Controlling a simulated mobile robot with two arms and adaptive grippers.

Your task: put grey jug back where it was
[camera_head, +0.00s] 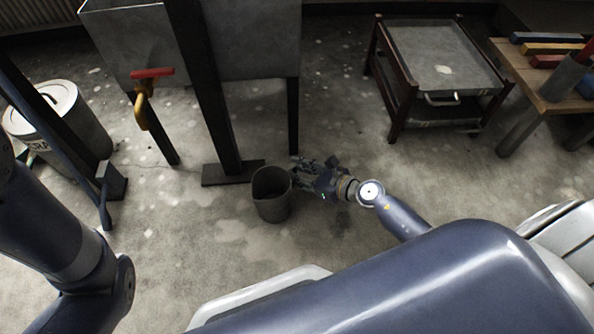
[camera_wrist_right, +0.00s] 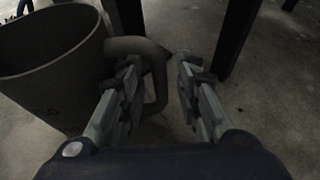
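The grey jug (camera_head: 272,197) is upright below the tank, beside the foot of the dark post. It looks to be at floor level; I cannot tell if it touches the floor. In the right wrist view the jug (camera_wrist_right: 52,75) fills the left side, with its curved handle (camera_wrist_right: 157,75) toward the fingers. My right gripper (camera_head: 307,172) is just right of the jug. In the wrist view its fingers (camera_wrist_right: 160,68) are apart, with the handle partly between or just beyond their tips. My left arm shows at the left, but its gripper is out of view.
A grey metal tank (camera_head: 240,45) with a red-handled tap (camera_head: 150,74) stands on dark legs behind the jug. A lidded bin (camera_head: 62,125) is at the left. A cart (camera_head: 435,60) and a wooden table (camera_head: 545,85) stand at the right. The floor between is clear.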

